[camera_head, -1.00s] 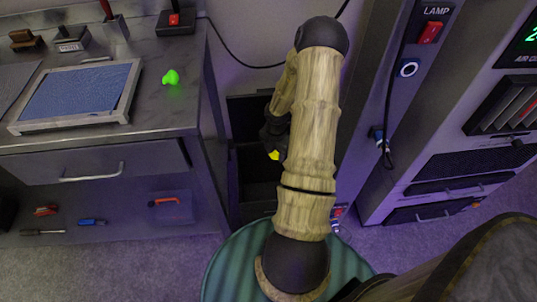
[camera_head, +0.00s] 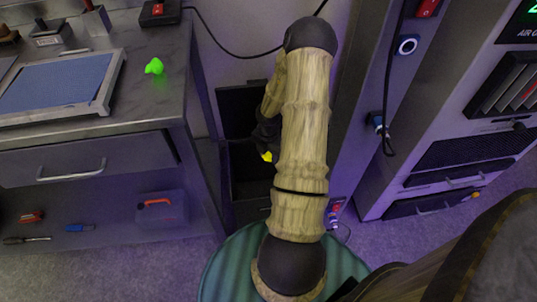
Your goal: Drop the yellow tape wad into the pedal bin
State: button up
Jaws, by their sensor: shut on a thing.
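The yellow tape wad (camera_head: 267,157) shows as a small yellow patch at the tip of my gripper (camera_head: 266,148). My gripper is dark, partly hidden behind my arm, and shut on the wad. The pedal bin (camera_head: 250,185) is a dark open box standing between the workbench and the grey cabinet, with its lid (camera_head: 238,108) raised at the back. In the picture the wad lies over the bin's opening. How high it is above the rim I cannot tell. My arm hides the bin's right side.
The metal workbench (camera_head: 150,100) at left holds a blue screen frame (camera_head: 60,88) and a green lump (camera_head: 154,66). A toolbox (camera_head: 161,207) and small tools lie on its lower shelf. A grey cabinet (camera_head: 375,165) with a hanging cable stands close on the right.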

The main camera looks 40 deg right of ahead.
aim_at(268, 155)
jog(key=shift+f+b, duration=0.6)
jog(key=shift+f, duration=0.25)
jog(key=o, duration=1)
jog(key=shift+r, duration=0.15)
notch_tip(268, 155, up, 17)
jog(key=p, duration=0.7)
jog(key=shift+a, duration=0.1)
